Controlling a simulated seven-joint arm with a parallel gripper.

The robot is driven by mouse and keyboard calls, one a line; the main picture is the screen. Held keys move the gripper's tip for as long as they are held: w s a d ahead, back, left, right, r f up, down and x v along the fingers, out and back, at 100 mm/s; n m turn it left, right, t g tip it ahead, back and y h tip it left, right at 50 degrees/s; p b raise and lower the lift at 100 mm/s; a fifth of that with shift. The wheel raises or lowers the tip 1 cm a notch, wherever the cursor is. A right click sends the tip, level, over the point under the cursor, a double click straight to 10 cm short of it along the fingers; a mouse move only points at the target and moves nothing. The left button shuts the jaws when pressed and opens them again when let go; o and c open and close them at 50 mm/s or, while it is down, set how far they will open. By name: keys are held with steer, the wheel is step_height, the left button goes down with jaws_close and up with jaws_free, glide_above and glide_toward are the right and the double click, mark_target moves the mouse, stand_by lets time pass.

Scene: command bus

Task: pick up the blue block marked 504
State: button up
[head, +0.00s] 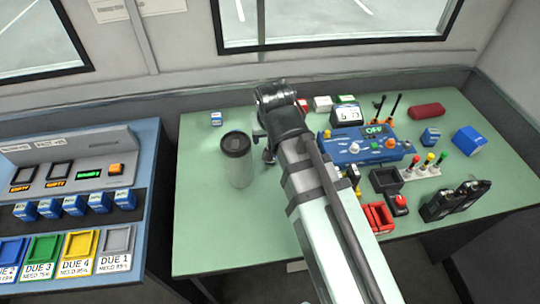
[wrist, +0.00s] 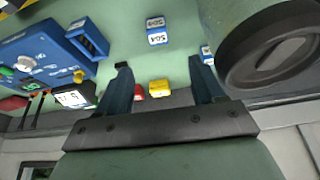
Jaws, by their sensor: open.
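The blue block marked 504 (wrist: 157,33) has white labelled faces and stands on the green table in the wrist view. It lies beyond the fingertips, roughly in line with the gap between them, and is apart from them. I cannot pick it out in the head view, where my arm covers part of the table. My gripper (wrist: 158,65) is open, its two dark fingers spread with nothing held between them. A second small blue-and-white block (wrist: 207,55) shows by the right finger; its mark is too small to read.
A dark-lidded cup (head: 238,165) stands left of my gripper and looms at the right in the wrist view. A blue control panel (head: 364,147) is to the right. A yellow block (wrist: 159,88) and a red item (wrist: 139,92) show between the fingers.

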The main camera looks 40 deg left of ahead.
steer(key=x, duration=0.8)
steer(key=shift+f, duration=0.1)
steer(key=shift+x, duration=2.65)
steer(key=shift+d, duration=0.2)
steer(key=c, duration=1.1)
steer(key=shift+o, duration=0.2)
